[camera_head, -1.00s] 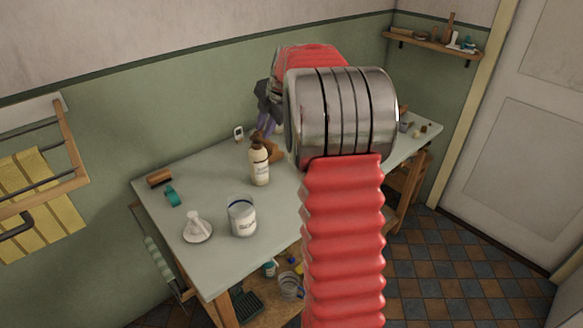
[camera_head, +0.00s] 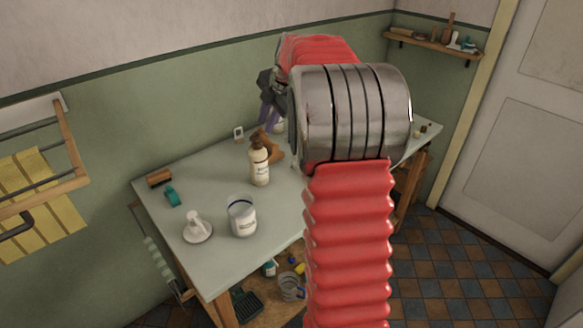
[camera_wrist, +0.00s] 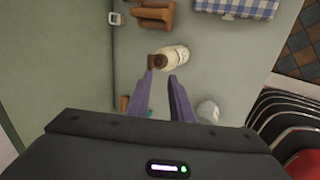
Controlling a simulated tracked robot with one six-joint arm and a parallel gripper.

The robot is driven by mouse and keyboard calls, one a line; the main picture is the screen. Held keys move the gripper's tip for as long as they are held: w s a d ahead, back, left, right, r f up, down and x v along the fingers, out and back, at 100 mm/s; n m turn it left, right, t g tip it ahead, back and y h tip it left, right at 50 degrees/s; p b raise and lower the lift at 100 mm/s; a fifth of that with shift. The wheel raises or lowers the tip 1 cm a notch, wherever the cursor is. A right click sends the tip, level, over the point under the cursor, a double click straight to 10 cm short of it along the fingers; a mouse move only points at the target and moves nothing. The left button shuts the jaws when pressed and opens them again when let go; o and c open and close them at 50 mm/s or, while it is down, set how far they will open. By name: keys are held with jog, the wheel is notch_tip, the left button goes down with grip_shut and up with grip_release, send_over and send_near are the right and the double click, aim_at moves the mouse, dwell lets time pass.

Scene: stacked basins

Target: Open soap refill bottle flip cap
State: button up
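A cream bottle with a label and brown cap stands on the table in the head view (camera_head: 260,172). It also shows in the wrist view (camera_wrist: 176,55), with its brown cap (camera_wrist: 156,62) toward my fingertips. Whether the flip cap is open or shut is too small to tell. My gripper (camera_wrist: 160,75) has two purple fingers spread apart with nothing between them. The fingertips appear just short of the cap in the wrist view. In the head view my gripper (camera_head: 270,112) is partly hidden by my arm, behind and above the bottle.
A white pump top on a round base (camera_head: 197,230) and a labelled jar (camera_head: 243,222) stand toward the table's front. A brown wooden object (camera_head: 273,146) stands close behind the bottle. A teal item (camera_head: 172,196) and a brown brush (camera_head: 159,178) lie at the left.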

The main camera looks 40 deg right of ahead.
jog(key=shift+v, duration=1.2)
